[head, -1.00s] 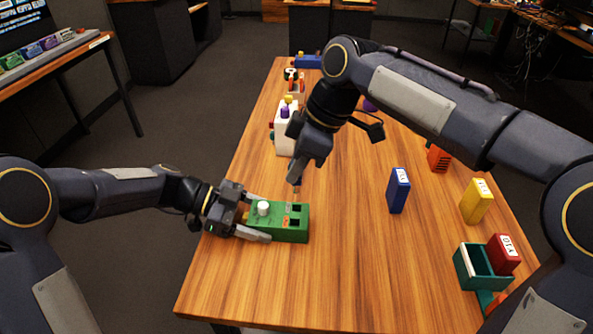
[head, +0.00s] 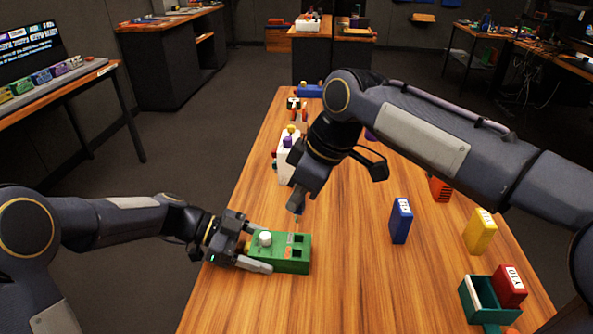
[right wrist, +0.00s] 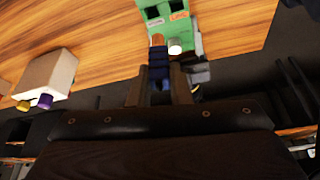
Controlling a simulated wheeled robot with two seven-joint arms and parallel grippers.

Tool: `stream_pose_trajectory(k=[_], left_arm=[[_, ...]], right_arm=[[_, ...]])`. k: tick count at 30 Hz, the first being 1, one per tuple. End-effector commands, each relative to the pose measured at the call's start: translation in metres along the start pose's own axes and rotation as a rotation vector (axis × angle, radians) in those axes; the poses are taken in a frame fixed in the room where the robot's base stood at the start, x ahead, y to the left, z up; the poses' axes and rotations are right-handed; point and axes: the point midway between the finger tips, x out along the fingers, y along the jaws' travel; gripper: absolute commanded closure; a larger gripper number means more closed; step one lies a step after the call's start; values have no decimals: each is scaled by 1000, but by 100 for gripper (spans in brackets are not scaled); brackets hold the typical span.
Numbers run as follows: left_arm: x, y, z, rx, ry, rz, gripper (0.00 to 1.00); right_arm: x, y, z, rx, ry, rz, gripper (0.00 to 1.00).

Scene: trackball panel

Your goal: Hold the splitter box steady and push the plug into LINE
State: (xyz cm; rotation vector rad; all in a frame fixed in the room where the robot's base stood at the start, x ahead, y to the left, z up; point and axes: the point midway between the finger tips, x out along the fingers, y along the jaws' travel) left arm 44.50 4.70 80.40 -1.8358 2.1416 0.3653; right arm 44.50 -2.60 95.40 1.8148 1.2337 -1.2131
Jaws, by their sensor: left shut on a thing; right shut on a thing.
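The green splitter box (head: 283,262) lies near the left edge of the wooden table, with a white knob and dark sockets on top. My left gripper (head: 262,254) is shut on its left end, one finger along each long side. My right gripper (head: 297,210) points down over the box's far side, shut on the blue plug (right wrist: 158,72). In the right wrist view the plug's copper-coloured tip points at the box (right wrist: 188,38), near the white knob (right wrist: 174,47). I cannot tell whether the tip touches the box.
A white block (head: 287,165) with coloured knobs stands behind my right gripper. Blue (head: 400,222), yellow (head: 480,232) and red (head: 509,287) blocks and a green tray (head: 472,302) are on the right. The table's middle is clear.

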Motion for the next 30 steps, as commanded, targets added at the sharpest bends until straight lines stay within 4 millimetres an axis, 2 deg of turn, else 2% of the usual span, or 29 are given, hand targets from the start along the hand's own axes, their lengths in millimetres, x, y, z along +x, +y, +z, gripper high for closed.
stream_pose_trajectory(k=[6, 18, 24, 30], left_arm=[[0, 0, 0, 0, 1, 0, 62], [0, 0, 0, 0, 1, 0, 62], [0, 0, 0, 0, 1, 0, 62], [0, 0, 0, 0, 1, 0, 62]], right_arm=[[1, -14, 3, 376, 1, 163, 100], [-7, -26, 2, 1045, 1, 439, 100], [-11, -28, 2, 1216, 0, 507, 100], [-12, -28, 2, 1246, 0, 518, 100]])
